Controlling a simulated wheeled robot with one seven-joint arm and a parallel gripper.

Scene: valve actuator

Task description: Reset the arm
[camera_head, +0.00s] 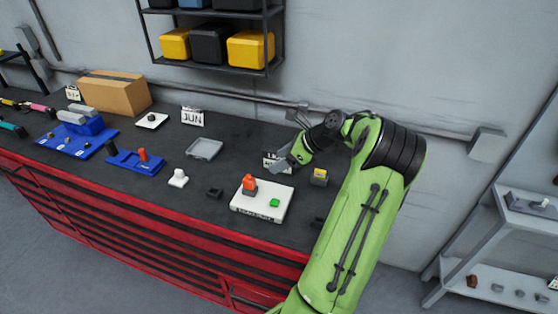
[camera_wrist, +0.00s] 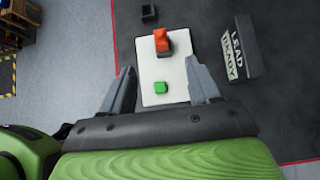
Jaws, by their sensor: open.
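My green arm reaches in from the lower right in the head view. My gripper (camera_head: 281,166) hangs over the bench behind the white board. In the wrist view my gripper (camera_wrist: 160,90) is open, with its two grey fingers apart and nothing between them that I can see held.
A "LEAD READY" sign (camera_wrist: 238,52) stands right of the board in the wrist view. A grey tray (camera_head: 205,149), blue fixtures (camera_head: 135,162) and a cardboard box (camera_head: 114,93) are farther left. A shelf (camera_head: 208,12) hangs behind.

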